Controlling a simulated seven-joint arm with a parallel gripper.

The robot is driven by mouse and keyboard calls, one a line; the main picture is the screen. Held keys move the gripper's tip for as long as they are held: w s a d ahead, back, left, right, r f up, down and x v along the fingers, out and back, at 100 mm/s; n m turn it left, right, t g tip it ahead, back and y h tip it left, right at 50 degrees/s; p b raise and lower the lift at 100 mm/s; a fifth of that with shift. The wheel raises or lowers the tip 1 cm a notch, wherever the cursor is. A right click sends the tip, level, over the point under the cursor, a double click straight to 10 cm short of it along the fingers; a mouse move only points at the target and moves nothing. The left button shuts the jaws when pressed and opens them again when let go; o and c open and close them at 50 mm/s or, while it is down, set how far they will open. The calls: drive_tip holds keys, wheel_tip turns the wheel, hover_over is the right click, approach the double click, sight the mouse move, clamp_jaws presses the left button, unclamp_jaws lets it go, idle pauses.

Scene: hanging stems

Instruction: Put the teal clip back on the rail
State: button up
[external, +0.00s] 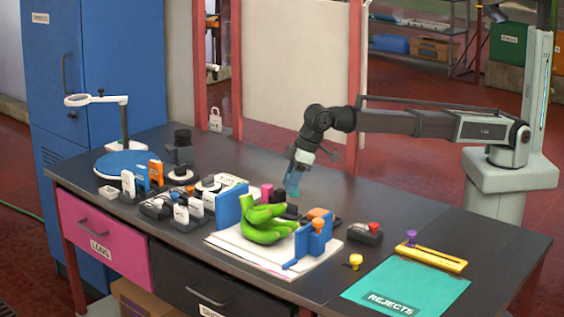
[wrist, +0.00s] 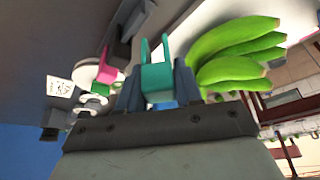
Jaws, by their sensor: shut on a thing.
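My gripper (external: 293,180) is above the dark table, behind the green bananas (external: 266,222). In the wrist view my gripper (wrist: 157,82) is shut on the teal clip (wrist: 157,76), with two prongs sticking out past the fingers. In the external view the teal clip (external: 294,188) shows only as a small bluish-green patch at the fingertips. I cannot tell for sure which part is the rail. In the wrist view the bananas (wrist: 238,50) lie just right of the fingers.
Blue uprights (external: 230,207) stand by the bananas on a white board (external: 243,250). Several tagged blocks and small items (external: 181,212) crowd the left. A teal REJECTS mat (external: 400,288) and a slotted yellow bar (external: 431,258) lie right. Bare table (external: 385,205) shows behind.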

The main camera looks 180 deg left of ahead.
drive_tip(key=s+m+g, duration=0.1)
drive_tip(key=m, duration=0.2)
drive_tip(key=s+m+g+y, duration=0.1)
drive_tip(key=m, duration=0.2)
drive_tip(key=m+g, duration=0.1)
drive_tip(key=m, duration=0.2)
drive_tip(key=shift+s+a+r+m+g, duration=0.2)
drive_tip(key=shift+s+r+m+g, duration=0.1)
drive_tip(key=shift+s+m, duration=0.1)
drive_tip(key=shift+f, duration=0.15)
drive_tip(key=shift+f, duration=1.65)
drive_tip(key=shift+f, duration=2.1)
drive_tip(key=o, duration=1)
drive_tip(key=shift+o, duration=0.2)
drive_tip(key=v, duration=1.3)
drive_tip(key=shift+r, duration=0.4)
